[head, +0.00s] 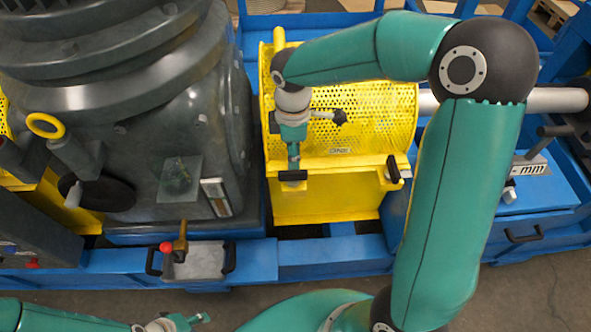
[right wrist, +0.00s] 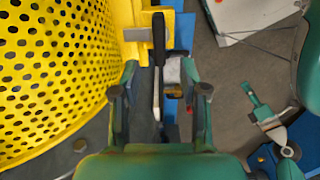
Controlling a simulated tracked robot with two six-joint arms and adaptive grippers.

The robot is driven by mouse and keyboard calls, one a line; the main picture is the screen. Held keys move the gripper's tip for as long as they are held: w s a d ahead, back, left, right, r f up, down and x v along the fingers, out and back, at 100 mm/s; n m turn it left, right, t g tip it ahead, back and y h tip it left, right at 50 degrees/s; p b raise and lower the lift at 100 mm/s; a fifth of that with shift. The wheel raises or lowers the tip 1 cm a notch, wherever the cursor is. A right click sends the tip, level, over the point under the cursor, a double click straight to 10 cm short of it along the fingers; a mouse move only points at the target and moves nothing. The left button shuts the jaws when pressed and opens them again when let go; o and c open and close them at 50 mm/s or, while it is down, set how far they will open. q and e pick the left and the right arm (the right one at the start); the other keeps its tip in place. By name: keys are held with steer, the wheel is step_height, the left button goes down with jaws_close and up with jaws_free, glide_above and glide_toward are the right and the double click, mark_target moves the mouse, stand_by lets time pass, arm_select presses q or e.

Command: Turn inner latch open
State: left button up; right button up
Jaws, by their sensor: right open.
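The yellow perforated guard (head: 345,120) has a black-handled latch at each side of its front. The inner latch (head: 293,176) is at the left, right below my right gripper (head: 293,150). In the right wrist view, my right gripper (right wrist: 160,95) is open, with one finger on each side of the latch's line. The latch's black handle (right wrist: 158,35) and pale lever show between and beyond the fingers; I see no grip on it. The other latch (head: 393,170) is at the guard's right. My left gripper (head: 188,321) is low at the left, far from the guard; its jaws are unclear.
A large dark grey machine housing (head: 185,130) stands left of the guard. A plate with a red-knobbed lever (head: 167,247) is on the blue frame (head: 330,258) in front. A grey shaft (head: 560,99) runs out to the right. Bare floor lies in front.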

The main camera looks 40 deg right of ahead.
mark_target(293, 172)
step_height(293, 172, down, 9)
steer(key=shift+r, duration=0.1)
stand_by(0.3)
